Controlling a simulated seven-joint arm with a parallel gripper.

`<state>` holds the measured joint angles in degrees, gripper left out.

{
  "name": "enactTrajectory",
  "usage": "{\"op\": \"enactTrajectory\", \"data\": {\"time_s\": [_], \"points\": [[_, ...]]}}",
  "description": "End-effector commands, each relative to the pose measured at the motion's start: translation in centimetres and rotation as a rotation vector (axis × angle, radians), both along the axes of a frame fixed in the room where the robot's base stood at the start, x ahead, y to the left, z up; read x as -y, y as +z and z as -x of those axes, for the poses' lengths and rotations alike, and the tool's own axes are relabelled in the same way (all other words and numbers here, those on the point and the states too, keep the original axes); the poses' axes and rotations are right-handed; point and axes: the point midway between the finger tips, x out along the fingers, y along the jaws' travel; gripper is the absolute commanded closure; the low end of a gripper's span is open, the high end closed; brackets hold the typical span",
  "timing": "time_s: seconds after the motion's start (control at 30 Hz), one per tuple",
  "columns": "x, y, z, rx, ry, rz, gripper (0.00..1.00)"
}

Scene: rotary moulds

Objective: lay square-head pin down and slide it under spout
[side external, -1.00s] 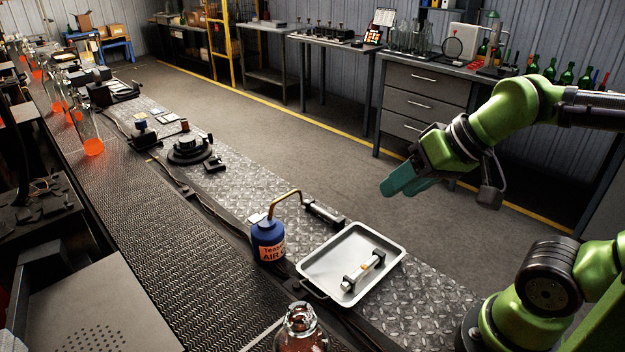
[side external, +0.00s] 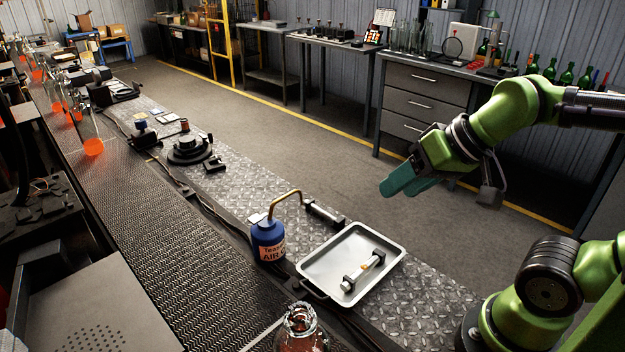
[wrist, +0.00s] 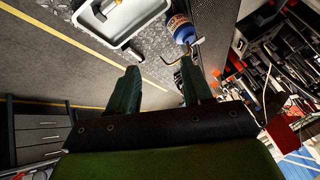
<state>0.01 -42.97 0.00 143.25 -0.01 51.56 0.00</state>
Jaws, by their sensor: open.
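A blue can (side external: 268,240) with a bent brass spout (side external: 284,195) stands on the bench; they also show in the wrist view, can (wrist: 180,28) and spout (wrist: 182,56). A dark-ended cylindrical pin (side external: 324,213) lies on the diamond plate at the spout's tip; I cannot tell whether it is directly under it. Another pin (side external: 362,272), pale with dark blocky ends, lies in a metal tray (side external: 318,283). I cannot make out which pin has the square head. My gripper (side external: 402,182) is open and empty, raised to the right of the spout; its teal fingers show apart in the wrist view (wrist: 160,82).
A glass bottle (side external: 301,325) stands in the near foreground. A round black fixture (side external: 190,150) sits farther along the diamond-plate strip (side external: 245,185). Orange-bottomed flasks line the far left. The plate between the fixture and the dark-ended pin is mostly clear.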

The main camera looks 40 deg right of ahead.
Motion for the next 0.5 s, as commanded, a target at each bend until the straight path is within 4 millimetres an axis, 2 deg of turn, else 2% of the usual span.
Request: {"op": "enactTrajectory", "data": {"time_s": [0.17, 0.27, 0.5], "points": [[0.2, -1.1, -0.4, -0.047, -0.007, -0.001, 0.40], [0.5, -1.6, -1.5, -0.094, -0.016, 0.003, 0.40], [2.2, -2.6, -6.6, -0.247, 0.003, 0.052, 0.40]]}}
